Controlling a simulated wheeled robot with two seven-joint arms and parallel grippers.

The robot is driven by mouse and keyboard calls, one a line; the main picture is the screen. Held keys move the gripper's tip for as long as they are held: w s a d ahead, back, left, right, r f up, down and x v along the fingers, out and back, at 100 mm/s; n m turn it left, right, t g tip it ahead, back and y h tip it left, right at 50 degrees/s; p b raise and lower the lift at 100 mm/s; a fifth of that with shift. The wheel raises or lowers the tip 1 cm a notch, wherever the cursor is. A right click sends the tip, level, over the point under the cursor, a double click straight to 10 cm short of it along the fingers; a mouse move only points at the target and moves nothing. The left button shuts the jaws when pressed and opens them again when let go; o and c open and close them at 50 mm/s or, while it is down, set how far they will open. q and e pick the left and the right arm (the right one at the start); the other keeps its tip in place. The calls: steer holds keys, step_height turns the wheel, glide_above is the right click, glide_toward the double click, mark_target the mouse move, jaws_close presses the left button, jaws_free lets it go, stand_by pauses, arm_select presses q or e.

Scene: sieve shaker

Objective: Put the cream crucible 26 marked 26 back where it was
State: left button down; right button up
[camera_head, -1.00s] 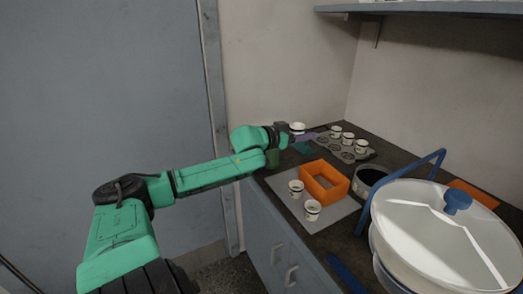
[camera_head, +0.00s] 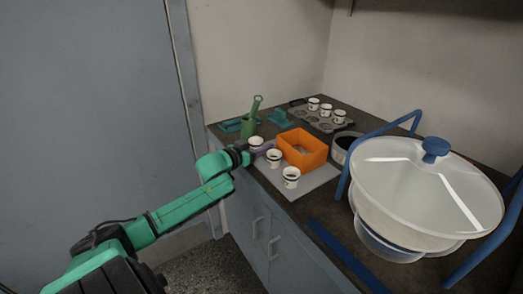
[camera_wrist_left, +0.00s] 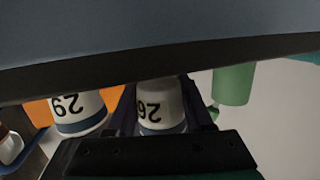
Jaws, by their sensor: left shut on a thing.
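My left gripper (camera_head: 257,151) is shut on the cream crucible 26 (camera_head: 256,141), at the left edge of the grey mat (camera_head: 312,180). In the left wrist view the crucible (camera_wrist_left: 160,103), marked 26, sits between the fingers of the gripper (camera_wrist_left: 160,115). Whether its base touches the mat is hidden. Another crucible (camera_head: 274,159), close beside it, reads 29 in the left wrist view (camera_wrist_left: 78,112). A third crucible (camera_head: 291,178) stands nearer on the mat. My right gripper is not in view.
An orange open box (camera_head: 313,155) stands on the mat behind the crucibles. A grey tray with round wells (camera_head: 325,124) holds three crucibles at the back. A large white lidded pot (camera_head: 425,200) fills the right.

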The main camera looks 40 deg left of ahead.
arm_select(q)
steer(key=shift+f, duration=0.6)
steer(key=c, duration=0.6)
jaws_free()
steer(key=shift+f, duration=0.1)
